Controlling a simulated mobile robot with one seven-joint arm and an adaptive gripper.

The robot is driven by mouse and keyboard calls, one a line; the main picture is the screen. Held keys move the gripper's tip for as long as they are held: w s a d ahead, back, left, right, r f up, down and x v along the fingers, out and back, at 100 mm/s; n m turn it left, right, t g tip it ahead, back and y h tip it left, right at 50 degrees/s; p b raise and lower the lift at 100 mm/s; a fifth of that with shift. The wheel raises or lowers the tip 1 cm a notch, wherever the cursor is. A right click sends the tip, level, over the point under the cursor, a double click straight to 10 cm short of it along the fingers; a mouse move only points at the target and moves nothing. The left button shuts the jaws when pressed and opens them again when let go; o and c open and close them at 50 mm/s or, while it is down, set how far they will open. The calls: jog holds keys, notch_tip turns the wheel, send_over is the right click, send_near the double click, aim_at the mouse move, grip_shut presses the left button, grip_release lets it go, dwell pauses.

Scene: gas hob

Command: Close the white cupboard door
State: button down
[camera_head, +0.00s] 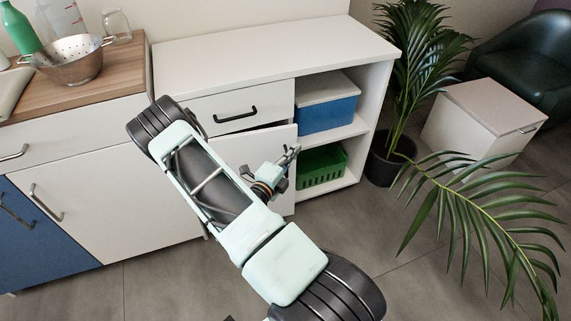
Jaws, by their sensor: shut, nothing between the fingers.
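The white cupboard door (230,149) is below a white drawer in the low white cabinet. It stands slightly ajar, with a dark gap along its top edge under the drawer. My arm crosses in front of it and hides much of its left and lower parts. My gripper (294,151) is shut and empty, in front of the door near its right edge. I cannot tell whether it touches the door. The door's handle is not visible.
Open shelves right of the door hold a blue box (328,116) and a green basket (320,166). A potted palm (386,158) stands to the right, and a long frond (480,205) reaches over the floor. A wood-topped counter (100,92) with a colander (72,62) is left.

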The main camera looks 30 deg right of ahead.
aim_at(292, 141)
jog(key=w, duration=0.1)
jog(key=w+d, duration=0.1)
jog(key=w+d+b, duration=0.1)
jog(key=w, duration=0.1)
dwell(0.3)
